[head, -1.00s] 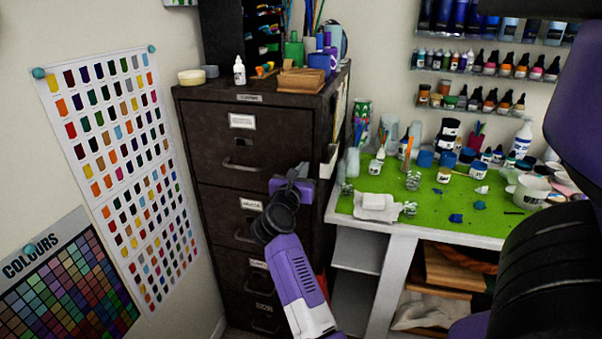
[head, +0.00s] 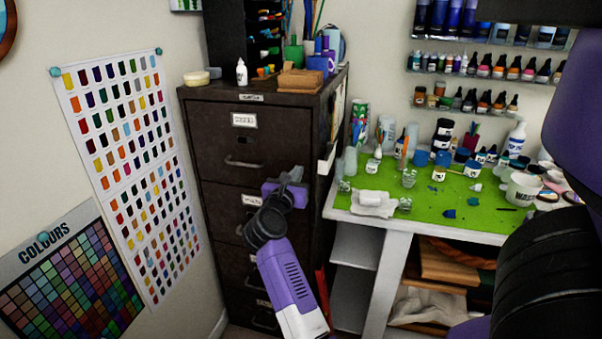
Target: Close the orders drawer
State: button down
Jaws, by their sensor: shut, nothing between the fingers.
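A dark brown metal filing cabinet (head: 222,130) stands left of the worktable, with several drawers stacked in its front. The top drawer (head: 285,140) has a white label and a bar handle (head: 244,163), and looks flush with the cabinet. The second drawer (head: 222,205) is partly covered by my arm. The lower drawers also look flush. The label writing is too small to read, so I cannot tell which one is the orders drawer. My gripper (head: 292,175) is shut and empty, in front of the cabinet's right side near the top and second drawers. I cannot tell whether it touches.
A green-topped worktable (head: 440,213) with bottles, cups and jars stands right of the cabinet. Small items and a wooden holder (head: 301,80) sit on the cabinet top. Colour charts (head: 130,150) hang on the left wall. Open shelves (head: 355,250) lie below the table.

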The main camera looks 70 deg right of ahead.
jog(key=a+b, duration=0.1)
jog(key=a, duration=0.7)
jog(key=shift+a+f+b, duration=0.15)
jog(key=shift+a+b, duration=0.15)
jog(key=shift+a, duration=0.1)
jog(key=a+r+n+t+h, duration=0.45)
jog(key=a+r+n, duration=0.25)
jog(key=r+n, duration=0.35)
jog(key=a+f+n+t+y, duration=0.3)
jog(key=a+n+t+y, duration=0.3)
jog(key=a+n+t, duration=1.2)
jog(key=s+a+f+n+g+y, duration=0.1)
jog(key=s+a+f+n+y, duration=0.2)
jog(key=a+f+n+y, duration=0.5)
jog(key=s+a+f+n+g+y, duration=0.25)
jog(key=n+y, duration=0.25)
jog(key=n, duration=0.7)
jog(key=s+a+f+n+g+y, duration=0.1)
jog(key=s+a+f+n+g, duration=0.1)
jog(key=s, duration=0.5)
jog(key=s+a+f+n+g+y, duration=0.2)
jog(key=s+a+f+n, duration=0.1)
jog(key=s+a+f, duration=0.2)
jog(key=shift+s+a+f+g, duration=0.35)
jog(key=shift+s+f, duration=0.35)
jog(key=shift+s, duration=0.25)
